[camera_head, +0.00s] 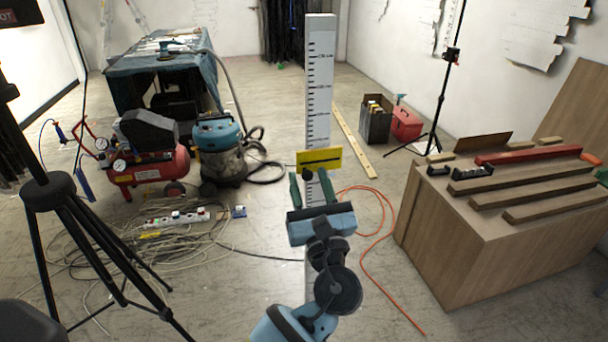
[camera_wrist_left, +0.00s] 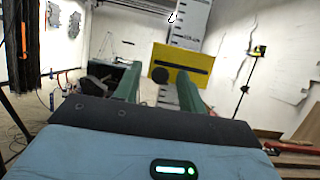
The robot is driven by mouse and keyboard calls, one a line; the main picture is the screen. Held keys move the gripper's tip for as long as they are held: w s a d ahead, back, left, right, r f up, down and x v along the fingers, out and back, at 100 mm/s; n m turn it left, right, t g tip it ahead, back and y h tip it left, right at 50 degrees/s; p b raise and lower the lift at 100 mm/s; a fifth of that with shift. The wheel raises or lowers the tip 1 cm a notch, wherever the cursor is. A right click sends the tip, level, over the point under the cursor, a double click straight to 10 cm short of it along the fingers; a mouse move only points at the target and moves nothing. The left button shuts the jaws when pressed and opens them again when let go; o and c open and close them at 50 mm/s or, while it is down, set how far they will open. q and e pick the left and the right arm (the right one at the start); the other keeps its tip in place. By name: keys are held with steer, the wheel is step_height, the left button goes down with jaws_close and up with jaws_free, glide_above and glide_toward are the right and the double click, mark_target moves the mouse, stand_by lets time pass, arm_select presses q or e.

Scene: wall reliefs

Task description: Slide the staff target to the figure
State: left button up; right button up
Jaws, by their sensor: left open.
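The tall white staff (camera_head: 319,80) stands upright with black graduation marks along its edge. Its printed figures are too small to read surely. The yellow target (camera_head: 320,158) with a black line sits across the staff around its middle, and also shows in the left wrist view (camera_wrist_left: 187,62). A round black knob (camera_wrist_left: 160,75) is on the target's near face. My left gripper (camera_head: 309,175) is open in front of the target. In the wrist view its green fingers stand on either side of the knob, apart from it. My right gripper is not in view.
A wooden bench (camera_head: 450,240) with wood strips stands at right. A black tripod (camera_head: 75,215), a red compressor (camera_head: 145,165) and a vacuum (camera_head: 218,150) stand at left. Cables (camera_head: 150,245) and an orange hose (camera_head: 368,255) lie on the floor.

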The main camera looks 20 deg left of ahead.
arm_select(q)
steer(key=shift+w+a+r, duration=0.1)
steer(key=shift+w, duration=0.05)
stand_by(0.3)
jaws_close()
